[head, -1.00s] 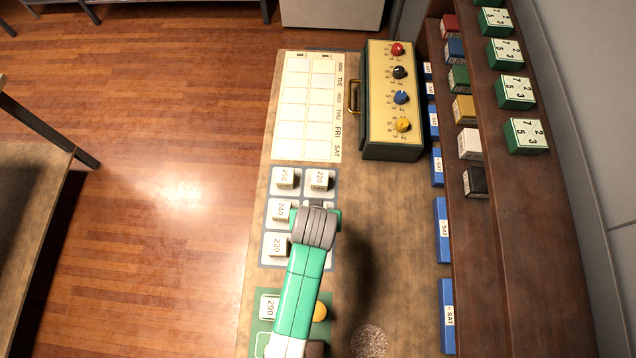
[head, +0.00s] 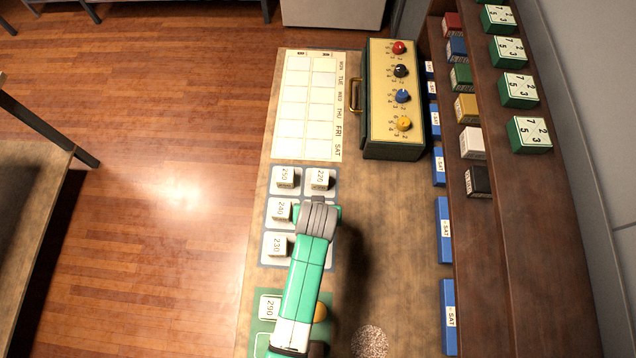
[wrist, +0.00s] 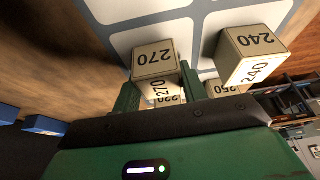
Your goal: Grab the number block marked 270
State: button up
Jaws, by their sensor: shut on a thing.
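The number block marked 270 (wrist: 156,58) is a cream cube between the green fingers of my gripper (wrist: 158,88) in the wrist view. My gripper is shut on it. Whether the block is clear of the mat is hard to tell. In the head view my arm hides the 270 block and the fingertips.
Block 240 (head: 279,211) stands close to the held block, also in the wrist view (wrist: 250,52). Blocks 250 (head: 285,177), 220 (head: 318,180), 230 (head: 277,246) and 290 (head: 270,308) are nearby. A knobbed box (head: 395,140) and a shelf (head: 520,220) stand right.

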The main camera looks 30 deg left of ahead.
jog(key=shift+r, duration=0.55)
jog(key=v, duration=0.3)
jog(key=shift+a+p, duration=0.1)
jog(key=shift+p, duration=0.2)
jog(key=s+d, duration=0.1)
jog(key=s, duration=0.3)
jog(key=s+d, duration=0.2)
jog(key=s, duration=0.3)
jog(key=s+d+r, duration=0.1)
jog(key=s, duration=0.4)
jog(key=shift+s+d+r, duration=0.1)
jog(key=shift+d, duration=0.25)
